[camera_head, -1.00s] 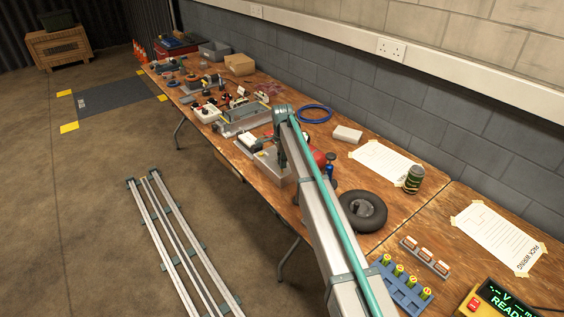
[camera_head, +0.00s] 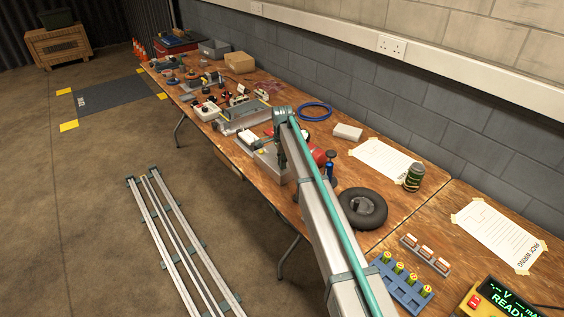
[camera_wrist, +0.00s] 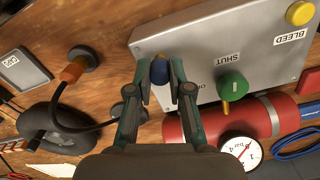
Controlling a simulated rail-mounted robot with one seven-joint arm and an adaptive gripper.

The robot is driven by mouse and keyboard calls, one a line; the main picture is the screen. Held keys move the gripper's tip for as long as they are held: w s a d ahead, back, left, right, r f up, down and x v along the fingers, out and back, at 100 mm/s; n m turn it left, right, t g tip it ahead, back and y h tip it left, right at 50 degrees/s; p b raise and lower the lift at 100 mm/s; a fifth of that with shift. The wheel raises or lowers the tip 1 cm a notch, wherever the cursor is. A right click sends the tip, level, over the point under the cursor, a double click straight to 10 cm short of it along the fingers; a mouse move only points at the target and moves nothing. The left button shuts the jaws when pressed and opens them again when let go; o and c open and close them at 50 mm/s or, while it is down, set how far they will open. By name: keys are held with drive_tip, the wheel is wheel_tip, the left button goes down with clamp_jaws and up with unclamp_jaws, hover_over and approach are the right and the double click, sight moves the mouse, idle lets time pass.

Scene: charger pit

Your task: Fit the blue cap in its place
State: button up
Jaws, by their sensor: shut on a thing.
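The blue cap (camera_wrist: 160,71) sits between the fingertips of my gripper (camera_wrist: 159,80) in the wrist view. The gripper is shut on it, in front of the left part of a grey metal panel (camera_wrist: 205,45). The panel carries a green knob (camera_wrist: 232,86) by the word SHUT and a yellow knob (camera_wrist: 300,13) by the word BLEED. Whether the cap touches a fitting on the panel is hidden by the cap and fingers. In the head view my arm covers most of the gripper and the cap does not show clearly.
A red cylinder (camera_wrist: 235,120) with a pressure gauge (camera_wrist: 240,150) lies close to the right finger. A grey tray (camera_wrist: 22,70) is at far left. Bare wood shows between them.

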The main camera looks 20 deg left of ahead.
drive_tip(key=shift+f, duration=0.55)
drive_tip(key=o, duration=0.8)
drive_tip(key=shift+r, duration=0.1)
wheel_tip(320, 180, up, 12)
drive_tip(key=shift+f, duration=0.1)
idle(0.3)
